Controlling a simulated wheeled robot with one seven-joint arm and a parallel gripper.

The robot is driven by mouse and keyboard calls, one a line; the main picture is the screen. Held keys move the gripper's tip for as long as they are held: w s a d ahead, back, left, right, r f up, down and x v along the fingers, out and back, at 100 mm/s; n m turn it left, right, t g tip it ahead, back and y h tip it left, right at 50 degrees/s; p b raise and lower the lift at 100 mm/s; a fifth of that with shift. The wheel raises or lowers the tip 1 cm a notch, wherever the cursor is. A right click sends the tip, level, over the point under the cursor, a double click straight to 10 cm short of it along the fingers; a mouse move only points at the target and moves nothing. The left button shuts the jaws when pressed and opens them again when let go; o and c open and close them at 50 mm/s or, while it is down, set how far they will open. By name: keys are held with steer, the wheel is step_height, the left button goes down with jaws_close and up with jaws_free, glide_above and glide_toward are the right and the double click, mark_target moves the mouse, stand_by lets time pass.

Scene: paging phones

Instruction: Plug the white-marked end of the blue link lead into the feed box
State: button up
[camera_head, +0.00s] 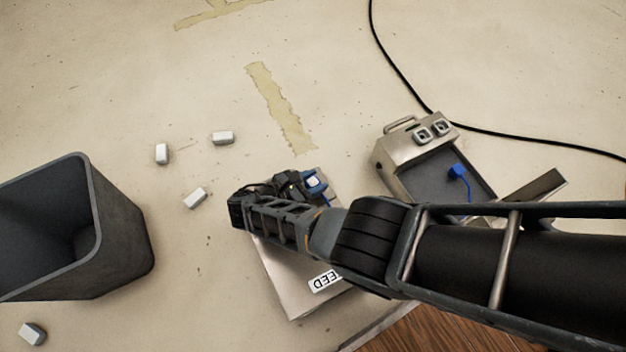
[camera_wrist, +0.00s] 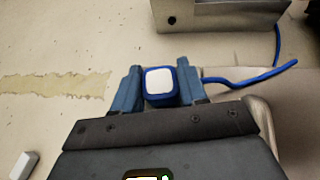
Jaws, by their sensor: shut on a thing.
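My gripper (camera_wrist: 160,92) is shut on the white-marked blue plug (camera_wrist: 160,80), which sits between its two blue fingers in the wrist view. In the head view the white-marked plug (camera_head: 313,182) shows at the gripper's tip, over the far end of the feed box. The feed box (camera_head: 285,284) is a pale metal box with a FEED label, partly hidden under my arm. Its sockets are hidden. The blue lead (camera_wrist: 240,84) runs right from the plug. Its other blue end (camera_head: 459,171) is at the metal box on the right. I cannot tell whether the held plug touches the feed box.
A metal box with a handle and two sockets (camera_head: 392,160) stands right of my gripper. A dark bin (camera_head: 125,225) is at the left. Several small white blocks (camera_head: 223,138) lie on the table. A black cable (camera_head: 395,68) crosses the back right. The upper middle is clear.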

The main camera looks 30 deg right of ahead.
mark_target(306, 184)
steer(key=shift+s+f, duration=0.15)
steer(key=shift+f, duration=0.4)
stand_by(0.4)
steer(key=o, duration=1.2)
steer(key=shift+s+d+f, duration=0.1)
steer(key=shift+s+f, duration=0.05)
steer(key=shift+s, duration=0.05)
steer(key=shift+c, duration=0.2)
steer(key=v, duration=0.2)
steer(key=p+v, duration=0.1)
steer(key=v, duration=0.2)
steer(key=w+v, duration=0.1)
steer(key=v, duration=0.2)
steer(key=shift+r+p, duration=0.3)
steer(key=shift+r, duration=0.15)
